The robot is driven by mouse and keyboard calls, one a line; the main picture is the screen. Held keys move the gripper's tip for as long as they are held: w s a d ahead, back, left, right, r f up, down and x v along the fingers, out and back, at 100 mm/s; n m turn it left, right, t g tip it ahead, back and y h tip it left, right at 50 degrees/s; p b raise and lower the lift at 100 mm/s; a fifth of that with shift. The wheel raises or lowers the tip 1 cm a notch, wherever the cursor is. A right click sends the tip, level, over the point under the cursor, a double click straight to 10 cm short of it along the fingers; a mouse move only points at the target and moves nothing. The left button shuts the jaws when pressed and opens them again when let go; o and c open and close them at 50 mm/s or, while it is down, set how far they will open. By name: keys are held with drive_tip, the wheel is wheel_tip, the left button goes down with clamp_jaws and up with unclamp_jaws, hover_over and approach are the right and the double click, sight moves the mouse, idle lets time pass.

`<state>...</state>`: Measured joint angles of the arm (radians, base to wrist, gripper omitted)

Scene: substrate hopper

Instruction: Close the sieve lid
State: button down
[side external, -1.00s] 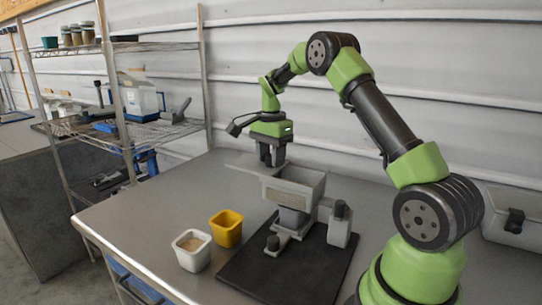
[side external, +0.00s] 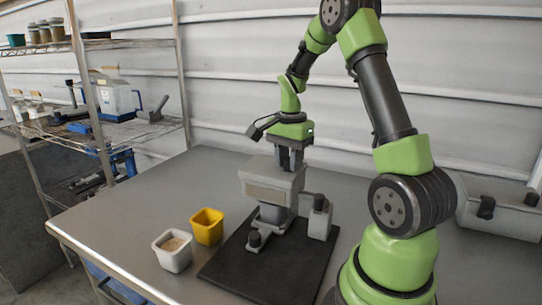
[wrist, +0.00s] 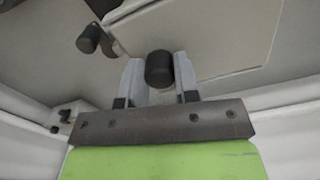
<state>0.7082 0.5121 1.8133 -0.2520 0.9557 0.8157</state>
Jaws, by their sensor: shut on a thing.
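The grey hopper (side external: 270,190) stands on a black mat (side external: 245,270) on the metal table. The sieve lid (side external: 262,173) is a flat grey plate that lies over the hopper's top, and no opening shows in the side view. Whether it sits fully flush I cannot tell. My gripper (side external: 290,168) points down at the right part of the lid. In the wrist view my gripper (wrist: 158,80) has its two fingers shut on a black knob (wrist: 159,68). The grey lid plate (wrist: 210,35) shows beyond it.
A white tub (side external: 173,258) with pale grains and a yellow tub (side external: 207,230) stand left of the mat. A black-capped block (side external: 319,218) stands right of the hopper. A grey case (side external: 500,208) is by the wall.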

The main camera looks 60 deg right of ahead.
drive_tip(key=shift+s+d, duration=0.1)
drive_tip(key=shift+s, duration=0.3)
drive_tip(key=c, duration=0.8)
unclamp_jaws()
drive_tip(key=shift+c, duration=0.2)
wheel_tip(320, 180, up, 10)
drive_tip(key=shift+f, duration=0.1)
drive_tip(key=a+r+n+t, duration=0.2)
drive_tip(key=a+n, duration=0.2)
drive_tip(key=a, duration=0.2)
drive_tip(key=a+r+n+t, duration=0.1)
drive_tip(key=a+r+n, duration=0.2)
drive_tip(key=a, duration=0.3)
drive_tip(key=s+a+f+n+t+y, duration=0.1)
drive_tip(key=s+a+n+t, duration=0.3)
drive_tip(key=s+a+n, duration=0.4)
drive_tip(key=a+n+y, duration=0.1)
drive_tip(key=a, duration=0.2)
drive_tip(key=shift+s+f, duration=0.15)
drive_tip(key=shift+s, duration=0.1)
